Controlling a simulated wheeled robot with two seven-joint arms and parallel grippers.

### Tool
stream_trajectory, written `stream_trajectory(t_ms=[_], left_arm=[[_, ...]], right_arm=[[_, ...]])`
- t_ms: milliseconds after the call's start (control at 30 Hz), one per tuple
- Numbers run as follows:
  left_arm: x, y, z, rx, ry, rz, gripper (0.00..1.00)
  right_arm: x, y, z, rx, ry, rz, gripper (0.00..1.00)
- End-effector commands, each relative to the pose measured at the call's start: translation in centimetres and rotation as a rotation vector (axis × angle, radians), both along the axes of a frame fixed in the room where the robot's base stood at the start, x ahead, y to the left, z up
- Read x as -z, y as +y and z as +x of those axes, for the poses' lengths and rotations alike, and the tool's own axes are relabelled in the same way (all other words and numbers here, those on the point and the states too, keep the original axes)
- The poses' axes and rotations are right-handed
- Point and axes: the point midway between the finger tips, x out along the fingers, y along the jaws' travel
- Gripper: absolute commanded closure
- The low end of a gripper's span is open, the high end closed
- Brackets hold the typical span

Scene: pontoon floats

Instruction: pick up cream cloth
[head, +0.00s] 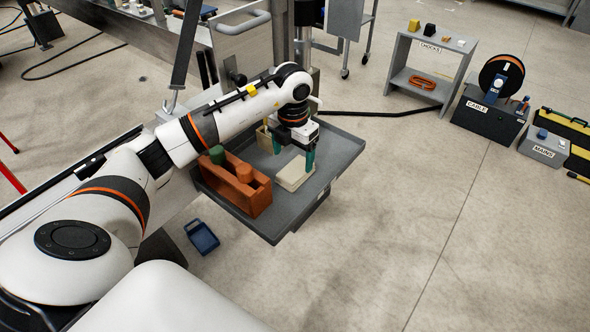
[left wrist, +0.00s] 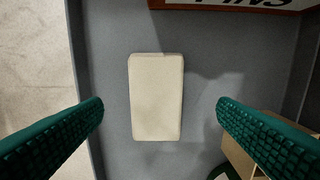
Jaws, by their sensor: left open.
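The cream cloth (head: 294,177) is a folded, flat, pale rectangle on the grey tray (head: 341,149). In the left wrist view the cloth (left wrist: 156,97) lies near the middle, with its long side running up and down the picture. My left gripper (head: 294,158) points down above the cloth. Its two green fingers are open, and in the left wrist view they stand to the left and right of the cloth, apart from it. Nothing is between them in their grip. My right gripper does not show.
An orange-brown box (head: 235,187) with a green and an orange peg stands on the tray, left of the cloth. A tan container (left wrist: 246,152) is close by the right finger in the left wrist view. A blue bin (head: 202,237) is on the floor. The tray has a raised rim.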

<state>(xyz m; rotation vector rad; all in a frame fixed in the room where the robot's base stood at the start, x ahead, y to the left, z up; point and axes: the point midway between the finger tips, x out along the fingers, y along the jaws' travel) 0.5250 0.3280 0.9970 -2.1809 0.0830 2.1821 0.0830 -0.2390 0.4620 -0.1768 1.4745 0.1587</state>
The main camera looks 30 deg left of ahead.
Motion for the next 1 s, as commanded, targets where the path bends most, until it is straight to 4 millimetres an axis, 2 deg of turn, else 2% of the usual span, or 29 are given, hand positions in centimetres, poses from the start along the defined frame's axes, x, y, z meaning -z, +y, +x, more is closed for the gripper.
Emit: stream_trajectory(t_ms=[133,267,400,667,767,967,1000], left_arm=[[1.2,-0.2,0.1,0.000,0.004,-0.003,0.18],[3.2,-0.5,0.3,0.000,0.004,-0.003,0.18],[4.9,-0.4,0.4,0.001,0.002,-0.001,0.18],[5.4,-0.4,0.4,0.001,-0.001,-0.001,0.18],[5.4,-0.4,0.4,0.001,-0.001,-0.001,0.31],[5.3,-0.4,0.4,0.001,-0.001,-0.001,0.64],[5.3,-0.4,0.4,0.001,-0.001,-0.001,0.66]], right_arm=[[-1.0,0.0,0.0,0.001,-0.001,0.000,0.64],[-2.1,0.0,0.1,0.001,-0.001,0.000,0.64],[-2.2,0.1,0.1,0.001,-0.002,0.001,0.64],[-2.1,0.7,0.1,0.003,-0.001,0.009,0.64],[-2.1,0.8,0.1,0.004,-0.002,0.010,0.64],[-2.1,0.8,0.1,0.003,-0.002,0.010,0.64],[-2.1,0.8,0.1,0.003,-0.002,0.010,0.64]])
